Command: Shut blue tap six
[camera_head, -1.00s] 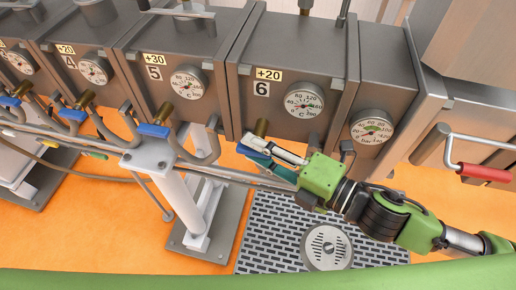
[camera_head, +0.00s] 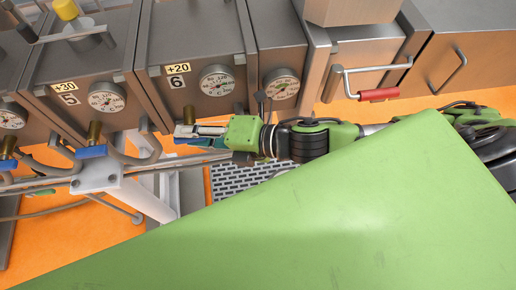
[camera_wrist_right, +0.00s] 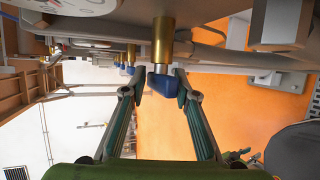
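The number 6 unit (camera_head: 176,82) hangs in the upper middle of the head view, with a brass valve stem (camera_head: 188,109) below it. In the right wrist view the stem (camera_wrist_right: 163,42) ends in the blue tap six (camera_wrist_right: 163,84). My right gripper (camera_head: 180,131) is right below the stem in the head view and hides most of the blue handle there. In the wrist view, the right gripper's fingers (camera_wrist_right: 161,82) are apart, one on either side of the blue handle. I cannot tell whether either finger touches it. My left gripper is not in view.
Blue tap five (camera_head: 91,151) is to the left, under the number 5 unit (camera_head: 68,99). Grey pipes and a white support (camera_head: 95,178) run close beside the gripper. A red handle (camera_head: 378,95) is at the right. Orange floor lies below.

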